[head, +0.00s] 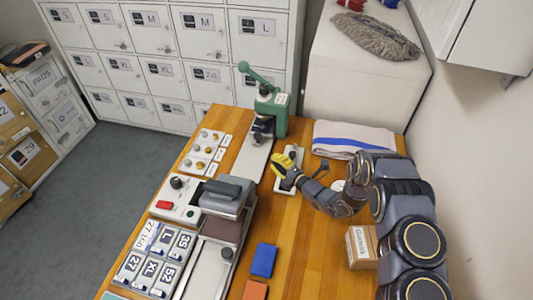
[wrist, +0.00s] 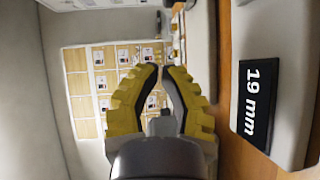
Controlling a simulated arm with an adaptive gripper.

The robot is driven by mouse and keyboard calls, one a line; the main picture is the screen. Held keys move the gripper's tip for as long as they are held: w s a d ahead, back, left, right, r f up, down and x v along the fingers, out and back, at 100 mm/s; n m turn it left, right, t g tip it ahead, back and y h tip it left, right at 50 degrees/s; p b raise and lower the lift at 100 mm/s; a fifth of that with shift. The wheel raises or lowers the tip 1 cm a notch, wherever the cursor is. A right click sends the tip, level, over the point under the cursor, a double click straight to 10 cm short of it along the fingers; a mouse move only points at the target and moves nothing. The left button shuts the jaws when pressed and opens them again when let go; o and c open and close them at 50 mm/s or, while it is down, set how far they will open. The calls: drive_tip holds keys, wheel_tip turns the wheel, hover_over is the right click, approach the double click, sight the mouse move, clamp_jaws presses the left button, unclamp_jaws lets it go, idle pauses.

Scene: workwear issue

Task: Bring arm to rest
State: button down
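My gripper (head: 287,172), with yellow fingers and dark inner pads, is above the wooden bench (head: 312,225), beside a small light plate with dark round knobs (head: 297,158). In the wrist view my gripper (wrist: 165,68) has its two fingertips drawn close together, with nothing seen held between them. My arm bends in from the right side of the bench.
A green hand press (head: 272,108) stands behind my gripper. A folded towel (head: 352,138) and a cardboard box (head: 361,246) lie near my arm. A grey-topped machine (head: 227,197) is to the left. A "19 mm" label (wrist: 260,100) is close on the right in the wrist view.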

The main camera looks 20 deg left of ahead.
drive_tip(key=shift+s+d+r, duration=0.1)
drive_tip(key=shift+s+d, duration=0.3)
drive_tip(key=shift+d, duration=0.15)
drive_tip(key=w+d+r+m+h, duration=0.3)
drive_tip(key=d+r+h, duration=0.1)
drive_tip(key=d, duration=0.2)
drive_tip(key=w+d+r+m+h, duration=0.2)
drive_tip(key=d+r+m+h, duration=0.15)
drive_tip(key=d, duration=0.25)
drive_tip(key=s+d+r+m+g+h, duration=0.2)
drive_tip(key=s+d+r+m+h, duration=0.55)
drive_tip(key=d, duration=0.35)
drive_tip(key=s+a+r+m+g, duration=0.1)
drive_tip(key=s+r+m+g, duration=0.2)
drive_tip(key=s, duration=0.9)
drive_tip(key=s+r+m+g+y, duration=0.1)
drive_tip(key=s+r+m+g, duration=0.2)
drive_tip(key=s, duration=0.9)
drive_tip(key=s+a+r+m+g, duration=0.1)
drive_tip(key=s+r+m+g, duration=0.2)
drive_tip(key=s+m, duration=0.4)
drive_tip(key=s, duration=0.5)
drive_tip(key=shift+s+a+r+m+g, duration=0.15)
drive_tip(key=shift+a+r+m+g, duration=0.1)
drive_tip(key=shift+a+m+g, duration=0.1)
